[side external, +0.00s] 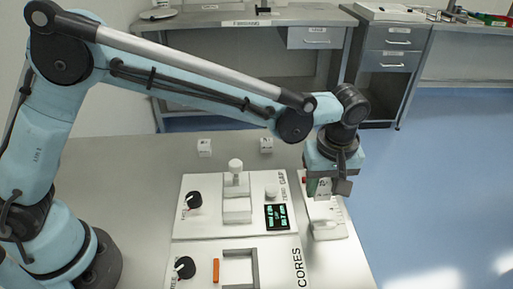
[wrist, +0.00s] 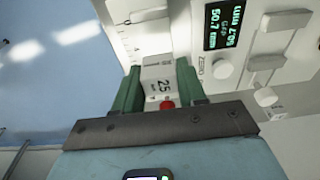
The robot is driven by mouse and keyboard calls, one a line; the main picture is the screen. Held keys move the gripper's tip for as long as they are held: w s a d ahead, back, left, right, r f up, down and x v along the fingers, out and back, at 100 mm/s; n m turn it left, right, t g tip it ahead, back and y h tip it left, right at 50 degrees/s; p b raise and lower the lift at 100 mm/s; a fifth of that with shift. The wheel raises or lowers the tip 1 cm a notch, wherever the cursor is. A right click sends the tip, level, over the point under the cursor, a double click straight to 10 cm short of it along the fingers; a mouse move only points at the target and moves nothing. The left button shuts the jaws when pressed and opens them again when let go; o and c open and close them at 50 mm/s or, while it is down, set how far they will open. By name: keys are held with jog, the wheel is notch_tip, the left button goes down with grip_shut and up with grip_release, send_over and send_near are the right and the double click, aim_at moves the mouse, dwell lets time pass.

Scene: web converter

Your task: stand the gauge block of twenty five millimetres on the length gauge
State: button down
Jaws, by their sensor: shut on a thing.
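My gripper (side external: 328,190) is shut on a white block marked 25 (wrist: 158,82). In the wrist view the block sits between two green fingers, with a red round spot near its base. In the side view the block (side external: 322,188) is partly hidden by the fingers. It is held over the far part of a narrow white plate (side external: 333,222) at the right edge of the table. This plate, with a small raised white piece, may be the length gauge; its name cannot be read. Whether the block touches the plate cannot be told.
Left of the plate is the GAP panel (side external: 205,218) with a black knob, white post and lit green display (side external: 277,217). The CORES panel (side external: 205,250) lies nearer. The table ends right of the plate.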

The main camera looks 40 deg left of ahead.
aim_at(317, 206)
jog(key=shift+w+a+f, duration=0.35)
jog(key=shift+w+f, duration=0.1)
jog(key=shift+w, duration=0.2)
jog(key=shift+f, duration=2)
jog(key=shift+f, duration=0.15)
jog(key=c, duration=0.6)
grip_release()
jog(key=shift+c, duration=0.2)
